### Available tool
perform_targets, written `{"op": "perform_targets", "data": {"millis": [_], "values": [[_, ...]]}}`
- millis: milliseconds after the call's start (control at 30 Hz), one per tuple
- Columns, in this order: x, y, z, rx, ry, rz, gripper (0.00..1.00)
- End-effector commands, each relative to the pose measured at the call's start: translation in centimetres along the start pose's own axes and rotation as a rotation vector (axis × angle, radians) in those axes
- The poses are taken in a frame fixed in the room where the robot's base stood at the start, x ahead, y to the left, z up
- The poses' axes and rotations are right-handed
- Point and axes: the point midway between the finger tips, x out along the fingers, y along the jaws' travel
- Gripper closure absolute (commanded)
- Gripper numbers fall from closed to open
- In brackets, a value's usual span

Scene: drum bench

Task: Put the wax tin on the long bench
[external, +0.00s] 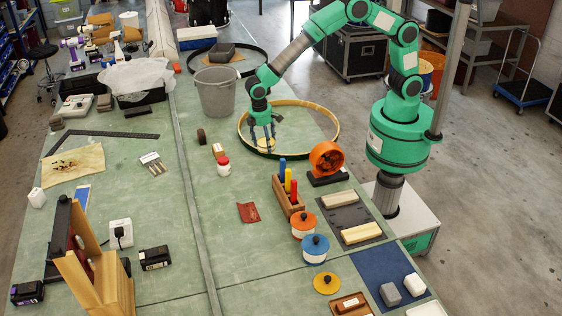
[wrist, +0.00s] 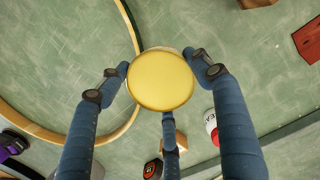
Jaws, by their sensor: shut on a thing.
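The wax tin, a round gold-yellow tin, shows from above in the wrist view (wrist: 160,79), between the blue fingers of my gripper (wrist: 163,84). My gripper is shut on it. The long bench (external: 170,205) is green-topped and lies under the hoop and gripper. I cannot tell whether the tin touches the surface.
A grey bucket (external: 215,92) stands behind to the left. An orange round device (external: 326,158) stands at the near right. Bare bench lies left of the jar.

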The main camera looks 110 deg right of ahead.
Motion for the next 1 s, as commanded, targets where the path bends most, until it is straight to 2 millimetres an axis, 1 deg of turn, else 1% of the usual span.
{"op": "perform_targets", "data": {"millis": [333, 467, 567, 767, 967, 1000], "values": [[-0.1, -0.3, -0.2, 0.010, 0.002, -0.001, 0.75], [-0.3, -1.1, -0.7, 0.042, 0.005, -0.002, 0.75], [-0.5, -2.3, -1.4, 0.089, 0.009, -0.005, 0.75], [-1.1, -6.2, -3.5, 0.234, 0.022, -0.016, 0.75], [-1.7, -11.5, -5.7, 0.427, 0.032, -0.034, 0.75], [-1.9, -12.7, -6.1, 0.467, 0.034, -0.039, 0.75]]}}
